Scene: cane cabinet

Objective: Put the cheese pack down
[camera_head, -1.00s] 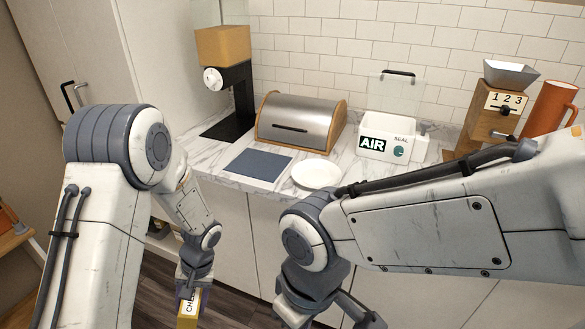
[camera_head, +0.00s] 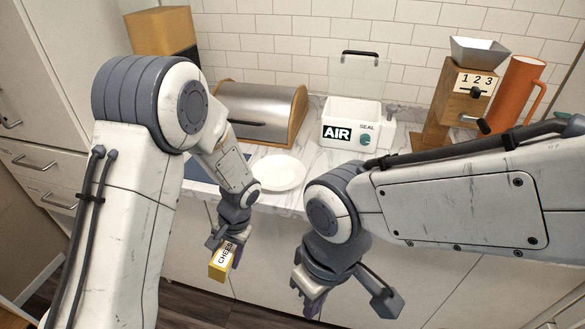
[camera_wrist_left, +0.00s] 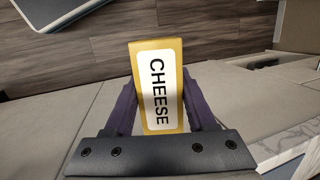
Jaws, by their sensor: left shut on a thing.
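The cheese pack (camera_head: 222,262) is a yellow block with a white label reading CHEESE. My left gripper (camera_head: 229,243) is shut on it and holds it in the air in front of the lower cabinet fronts, below the counter edge. In the left wrist view the cheese pack (camera_wrist_left: 158,88) stands between the two dark fingers of my left gripper (camera_wrist_left: 160,105), its label facing the camera. My right gripper (camera_head: 345,303) hangs to the right, its fingers spread wide and with nothing seen between them.
The marble counter (camera_head: 310,165) carries a white plate (camera_head: 277,173), a bread box (camera_head: 258,113), an open white AIR SEAL box (camera_head: 350,125), a wooden grinder (camera_head: 463,100) and an orange jug (camera_head: 515,92). My left forearm partly hides a blue-grey slab (camera_head: 200,170).

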